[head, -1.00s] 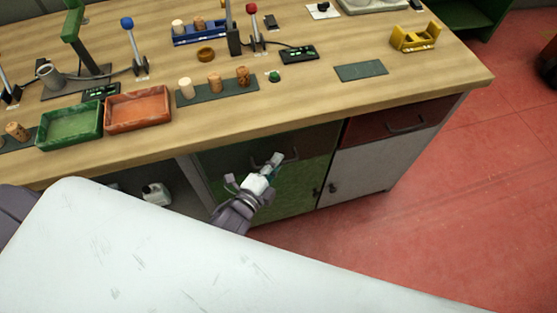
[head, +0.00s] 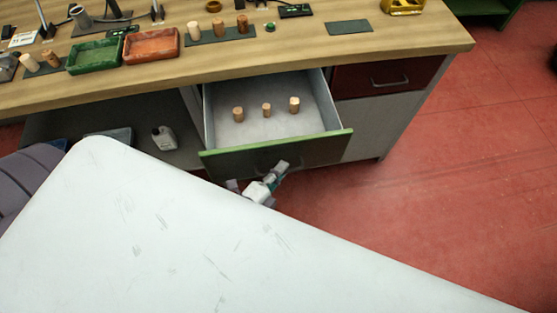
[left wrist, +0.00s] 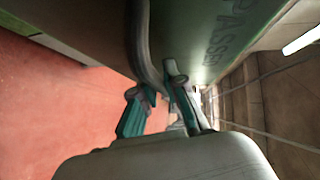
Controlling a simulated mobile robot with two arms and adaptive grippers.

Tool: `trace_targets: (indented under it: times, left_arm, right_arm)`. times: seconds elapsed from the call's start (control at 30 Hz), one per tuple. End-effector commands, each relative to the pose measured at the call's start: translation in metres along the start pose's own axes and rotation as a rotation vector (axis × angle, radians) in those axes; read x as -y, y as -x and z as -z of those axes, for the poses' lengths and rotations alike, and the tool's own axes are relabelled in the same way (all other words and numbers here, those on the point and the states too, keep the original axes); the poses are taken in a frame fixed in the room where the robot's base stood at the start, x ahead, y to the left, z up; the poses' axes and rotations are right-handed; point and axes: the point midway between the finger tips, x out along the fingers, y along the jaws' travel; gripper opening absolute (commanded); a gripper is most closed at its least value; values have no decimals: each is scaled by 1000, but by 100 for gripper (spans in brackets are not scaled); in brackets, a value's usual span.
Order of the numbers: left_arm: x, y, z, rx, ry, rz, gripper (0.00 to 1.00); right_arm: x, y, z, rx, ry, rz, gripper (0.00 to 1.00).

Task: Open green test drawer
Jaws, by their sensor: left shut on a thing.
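The green test drawer (head: 222,161) is pulled well out from under the bench in the head view. Its front has a bright green top edge, and three cork stoppers (head: 266,109) stand upright on its pale floor. My left gripper (head: 281,168) is at the drawer's front and is shut on the handle. In the left wrist view, the gripper's teal fingers (left wrist: 160,88) close around the dark curved handle (left wrist: 142,45), beside the green drawer front (left wrist: 205,30) with partly readable lettering. In the head view the handle is mostly hidden by the gripper. My right gripper is not in view.
A closed dark red drawer (head: 390,76) is to the right. The wooden benchtop (head: 290,55) carries a green tray (head: 94,55), an orange tray (head: 151,45) and several stoppers on a dark mat. A white bottle (head: 163,138) stands in the open bay to the left. Red floor (head: 440,170) is clear at right.

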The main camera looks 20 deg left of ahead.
Motion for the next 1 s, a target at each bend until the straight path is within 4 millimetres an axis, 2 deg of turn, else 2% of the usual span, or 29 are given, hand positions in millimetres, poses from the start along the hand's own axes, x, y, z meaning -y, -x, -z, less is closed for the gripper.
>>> trace_targets:
  times: [0.1, 0.2, 0.67, 0.7, 0.83, 1.0]
  left_arm:
    - [-3, 8, 7, 2, 1, -3, 0]
    - [-4, 12, 11, 1, 1, -1, 0]
    - [-5, 14, 13, 1, 0, -2, 0]
    - [-5, 14, 13, 1, 0, -2, 16]
    - [-4, 14, 13, 1, 0, -1, 37]
    - [-4, 14, 13, 1, 0, -1, 37]
  right_arm:
    - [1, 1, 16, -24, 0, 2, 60]
    - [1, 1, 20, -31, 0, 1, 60]
    - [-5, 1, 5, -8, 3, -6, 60]
    - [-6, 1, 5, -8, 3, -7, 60]
    - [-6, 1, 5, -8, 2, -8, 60]
    - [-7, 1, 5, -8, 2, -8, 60]
